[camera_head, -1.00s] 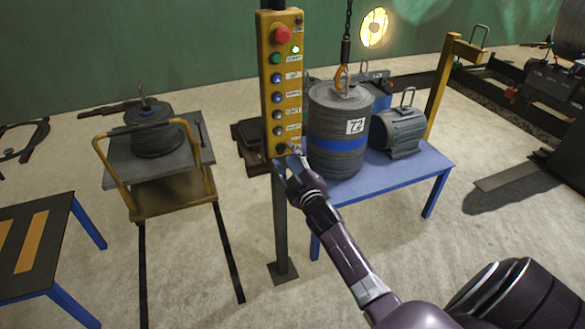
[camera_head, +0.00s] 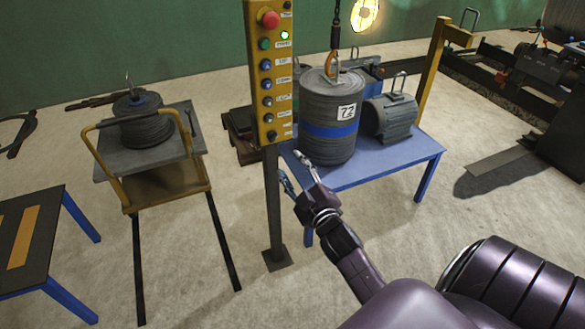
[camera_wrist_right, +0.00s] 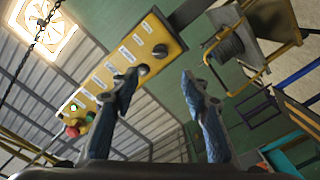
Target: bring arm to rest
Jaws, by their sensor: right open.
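My right gripper (camera_head: 293,170) is open and empty in the head view, just below and in front of the yellow control panel. Its two blue-padded fingers stand apart in the right wrist view (camera_wrist_right: 165,90), with nothing between them. My right arm comes in from the lower right. The yellow panel (camera_head: 254,90) stands on a grey post, with a red button at the top, a lit green light and several dark and blue buttons. It also shows in the right wrist view (camera_wrist_right: 158,33), partly behind the left finger. My left gripper is not in view.
A blue table (camera_head: 400,161) carries a grey drum (camera_head: 327,100) marked 72, with a hook at its top, and a grey motor (camera_head: 390,118). A yellow-handled cart (camera_head: 180,185) with a cable spool (camera_head: 143,122) stands left on floor rails. Open floor lies around the post.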

